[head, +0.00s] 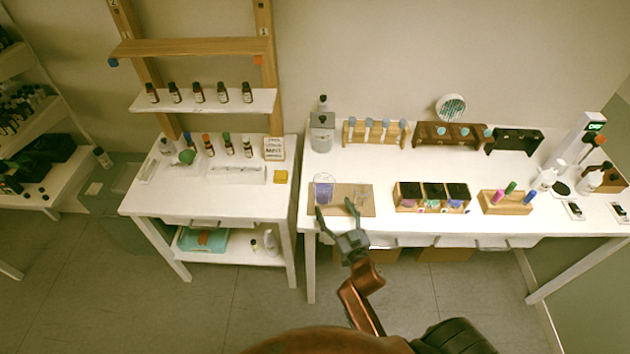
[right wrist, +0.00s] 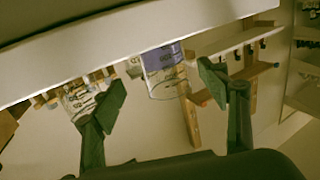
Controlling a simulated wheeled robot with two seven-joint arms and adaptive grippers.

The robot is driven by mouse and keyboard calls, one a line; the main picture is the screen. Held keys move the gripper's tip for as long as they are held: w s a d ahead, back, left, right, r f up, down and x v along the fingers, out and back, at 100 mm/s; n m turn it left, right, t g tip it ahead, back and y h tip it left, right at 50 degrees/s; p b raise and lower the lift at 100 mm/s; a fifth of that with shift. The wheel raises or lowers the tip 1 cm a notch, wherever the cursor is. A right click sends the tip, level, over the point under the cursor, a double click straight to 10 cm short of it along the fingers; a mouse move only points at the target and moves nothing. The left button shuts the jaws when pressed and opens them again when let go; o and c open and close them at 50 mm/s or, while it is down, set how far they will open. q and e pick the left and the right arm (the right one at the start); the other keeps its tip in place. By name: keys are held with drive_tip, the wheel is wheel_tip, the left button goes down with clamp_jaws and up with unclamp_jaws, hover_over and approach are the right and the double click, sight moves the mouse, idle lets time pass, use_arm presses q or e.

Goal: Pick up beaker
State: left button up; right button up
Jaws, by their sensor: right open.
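A clear beaker with purple-blue liquid (head: 323,187) stands upright on a brown mat (head: 340,211) near the front left of the right-hand table. In the right wrist view this beaker (right wrist: 165,72) shows between the fingertips, beyond them. A second clear glass vessel (head: 361,191), seemingly empty, stands to its right on the mat; it also shows behind the left finger in the right wrist view (right wrist: 82,98). My right gripper (head: 335,209) is open and empty at the table's front edge, just in front of the beaker. My left gripper is not in view.
A box with dark compartments (head: 432,204) and a wooden rack with coloured tubes (head: 506,201) stand to the right. Tube racks (head: 375,131) line the back. A separate white side table (head: 205,190) with bottles stands left, across a narrow gap.

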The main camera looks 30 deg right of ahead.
sight(327, 198)
drive_tip(key=shift+w+d, duration=0.1)
drive_tip(key=shift+w, duration=0.95)
drive_tip(key=w, duration=0.4)
drive_tip(key=shift+d, duration=0.1)
drive_tip(key=shift+w+d+f, duration=0.1)
drive_tip(key=shift+w+d, duration=0.05)
drive_tip(key=shift+w, duration=0.5)
drive_tip(key=shift+w+d+f, duration=0.1)
drive_tip(key=shift+w, duration=0.5)
drive_tip(key=c, duration=1.5)
use_arm(q)
drive_tip(key=shift+s+f, duration=0.15)
drive_tip(key=shift+s, duration=0.4)
use_arm(e)
drive_tip(key=shift+r, duration=0.1)
